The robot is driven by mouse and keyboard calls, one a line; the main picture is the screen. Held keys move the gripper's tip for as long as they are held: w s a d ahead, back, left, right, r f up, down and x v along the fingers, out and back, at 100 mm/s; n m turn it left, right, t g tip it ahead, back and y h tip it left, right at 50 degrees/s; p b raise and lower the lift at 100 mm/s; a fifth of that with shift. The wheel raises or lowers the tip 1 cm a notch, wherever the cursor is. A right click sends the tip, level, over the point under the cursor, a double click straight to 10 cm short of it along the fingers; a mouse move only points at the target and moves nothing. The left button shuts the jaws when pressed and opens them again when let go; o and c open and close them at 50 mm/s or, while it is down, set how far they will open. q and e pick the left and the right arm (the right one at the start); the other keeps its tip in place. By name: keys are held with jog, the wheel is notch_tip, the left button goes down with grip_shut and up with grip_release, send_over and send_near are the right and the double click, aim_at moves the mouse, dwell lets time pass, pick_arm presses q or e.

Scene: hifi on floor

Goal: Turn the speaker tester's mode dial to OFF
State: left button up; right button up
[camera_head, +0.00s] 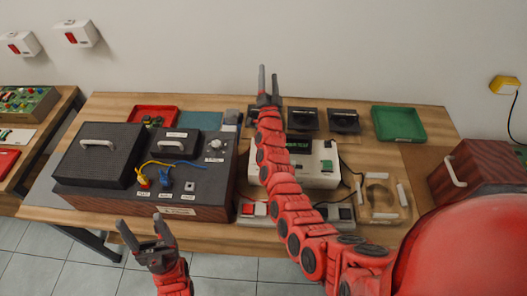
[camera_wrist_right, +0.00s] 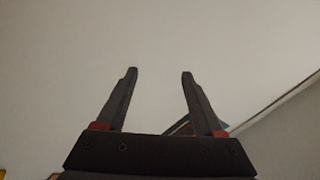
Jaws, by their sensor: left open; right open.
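A white device with a dark label ending in "TEST", apparently the speaker tester (camera_head: 326,170), stands mid-table in the head view. My right arm crosses in front of its left part, and I cannot make out its mode dial. My right gripper (camera_head: 268,73) is beyond and above the table's back edge, pointing up, open and empty. In the right wrist view its open fingers (camera_wrist_right: 160,73) have only the pale wall before them. My left gripper (camera_head: 142,222) is open and empty near the table's front edge, in front of a dark wooden unit.
The dark wooden unit (camera_head: 208,190) carries a knob (camera_head: 215,146), coloured plugs and handled black boxes. Switch boxes (camera_head: 252,212) line the front edge. A green tray (camera_head: 398,123), a red tray (camera_head: 153,116) and black boxes stand at the back. A wooden speaker-like box (camera_head: 478,170) is at right.

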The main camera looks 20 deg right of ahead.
jog(key=w+a+r+n+g+y+p, duration=0.1)
jog(key=w+a+r+n+g+y, duration=0.2)
jog(key=w+a+y, duration=0.4)
jog(key=a+r+n+g+y+p, duration=0.15)
jog(key=a+g+y, duration=0.25)
jog(key=a+g, duration=0.5)
jog(key=s+d+f+g+h+p, duration=0.1)
jog(key=s+d+f+g+h, duration=0.15)
jog(key=s, duration=0.55)
jog(key=s+d+f+g+h+p, duration=0.1)
jog(key=s+d+f+g, duration=0.1)
jog(key=s+d+g, duration=0.35)
jog(key=s+d+f+g+h+p, duration=0.1)
jog(key=s+d+f+h, duration=0.1)
jog(key=s, duration=0.8)
jog(key=f+b, duration=0.6)
jog(key=f, duration=0.7)
jog(key=shift+w+f+b, duration=0.15)
jog(key=shift+w+b, duration=0.05)
jog(key=shift+b, duration=0.1)
jog(key=shift+f+p, duration=0.2)
jog(key=shift+p, duration=0.6)
notch_tip(320, 180, down, 3)
jog(key=shift+w+d+f, duration=0.1)
jog(key=shift+f, duration=0.4)
